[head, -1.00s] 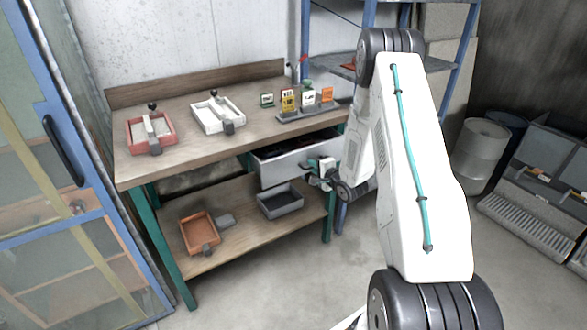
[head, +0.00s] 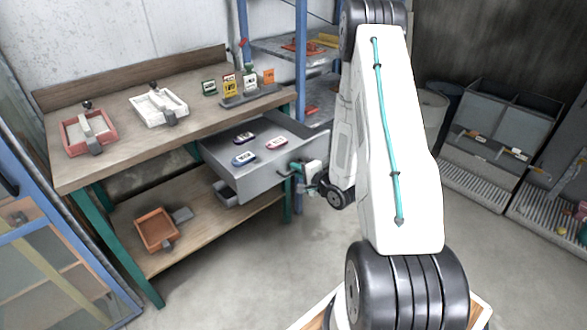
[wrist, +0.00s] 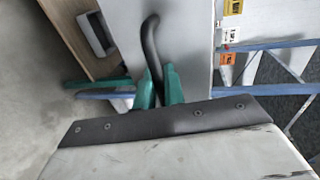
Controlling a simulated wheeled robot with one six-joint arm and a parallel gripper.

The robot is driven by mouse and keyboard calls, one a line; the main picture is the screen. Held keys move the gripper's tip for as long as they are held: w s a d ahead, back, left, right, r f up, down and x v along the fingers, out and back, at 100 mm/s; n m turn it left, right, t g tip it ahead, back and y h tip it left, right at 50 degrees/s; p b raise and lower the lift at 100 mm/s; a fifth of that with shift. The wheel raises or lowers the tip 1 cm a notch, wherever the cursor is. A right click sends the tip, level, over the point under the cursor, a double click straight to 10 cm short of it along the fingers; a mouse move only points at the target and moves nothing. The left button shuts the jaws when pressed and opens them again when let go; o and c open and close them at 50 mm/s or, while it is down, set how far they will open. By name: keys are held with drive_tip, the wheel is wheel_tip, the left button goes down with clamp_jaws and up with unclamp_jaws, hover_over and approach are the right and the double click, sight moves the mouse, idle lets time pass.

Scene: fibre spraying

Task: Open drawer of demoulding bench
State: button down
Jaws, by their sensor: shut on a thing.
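The demoulding bench (head: 120,112) stands at the left in the head view, with a wooden top and green legs. Its grey drawer (head: 262,180) is pulled well out under the top, and several small labelled items (head: 244,158) lie inside. My gripper (head: 301,174) is at the drawer front, shut on the dark bar handle (wrist: 152,40). In the wrist view, its green fingers (wrist: 160,88) close around the lower end of the curved handle. The drawer front (wrist: 185,40) shows behind the handle.
A red mould (head: 70,146), a white mould (head: 140,108) and a rack of coloured cards (head: 250,97) stand on the bench top. An orange mould (head: 156,232) lies on the lower shelf. A blue-framed shelf (head: 300,60) stands behind. The floor (head: 240,265) in front is clear.

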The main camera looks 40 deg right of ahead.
drive_tip(key=shift+a+y, duration=0.3)
drive_tip(key=shift+a, duration=0.55)
drive_tip(key=c, duration=1.6)
unclamp_jaws()
drive_tip(key=shift+s+d, duration=0.1)
drive_tip(key=shift+d, duration=0.15)
drive_tip(key=v, duration=0.7)
drive_tip(key=shift+s+a+r, duration=0.1)
drive_tip(key=shift+s, duration=0.3)
